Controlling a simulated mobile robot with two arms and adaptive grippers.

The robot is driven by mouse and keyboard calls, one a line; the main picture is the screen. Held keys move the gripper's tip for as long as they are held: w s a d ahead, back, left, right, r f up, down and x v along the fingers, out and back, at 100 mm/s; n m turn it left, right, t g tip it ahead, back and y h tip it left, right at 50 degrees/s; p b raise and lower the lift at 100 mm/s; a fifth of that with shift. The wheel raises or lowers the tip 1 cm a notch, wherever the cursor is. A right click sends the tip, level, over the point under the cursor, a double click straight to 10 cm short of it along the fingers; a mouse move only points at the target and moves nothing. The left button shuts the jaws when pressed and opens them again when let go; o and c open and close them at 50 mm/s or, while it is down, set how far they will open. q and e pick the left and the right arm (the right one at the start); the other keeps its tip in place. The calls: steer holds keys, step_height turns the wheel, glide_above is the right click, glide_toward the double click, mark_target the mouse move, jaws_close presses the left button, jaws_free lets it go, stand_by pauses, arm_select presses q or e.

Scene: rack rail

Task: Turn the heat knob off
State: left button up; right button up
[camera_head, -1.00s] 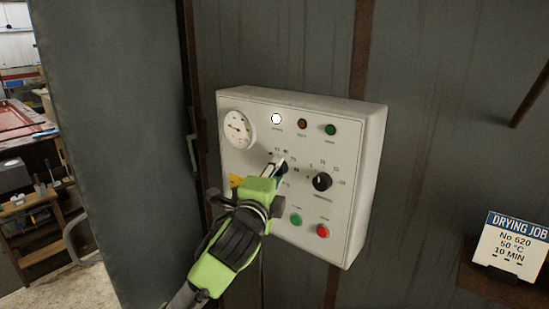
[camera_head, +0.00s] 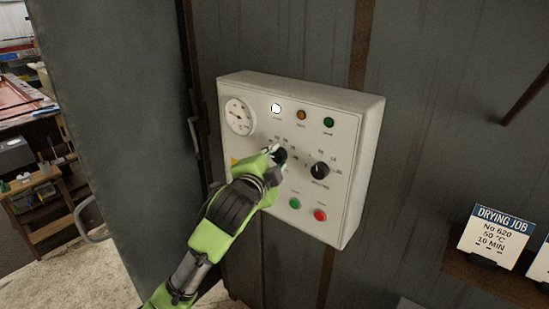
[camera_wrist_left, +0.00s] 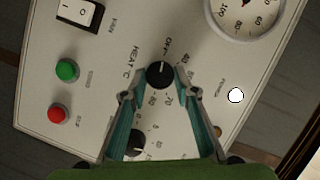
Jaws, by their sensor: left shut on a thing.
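The heat knob (camera_head: 281,156) is a black round knob on the white control box, left of a similar black knob. In the left wrist view the heat knob (camera_wrist_left: 160,75) sits beside the "HEAT °C" lettering, and its white mark points up toward "OFF". My left gripper (camera_head: 273,154) is at the heat knob and shut on it. In the left wrist view its two fingertips (camera_wrist_left: 160,87) meet the knob's lower sides. The fingers partly hide the dial numbers. My right gripper is not in view.
The control box (camera_head: 351,155) hangs on a dark metal wall. It has a round gauge (camera_head: 239,117), a second knob (camera_head: 320,170), a green button (camera_head: 295,203), a red button (camera_head: 320,215) and small lamps. An open door (camera_head: 110,120) stands left. A job card (camera_head: 492,238) is at right.

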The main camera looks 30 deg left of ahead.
arm_select(q)
steer(key=shift+r, duration=0.25)
steer(key=o, duration=1.1)
steer(key=shift+c, duration=0.2)
steer(key=shift+o, duration=0.3)
steer(key=shift+w+d+f, duration=0.15)
steer(key=shift+w, duration=0.1)
steer(key=v, duration=0.7)
steer(key=shift+s, duration=0.3)
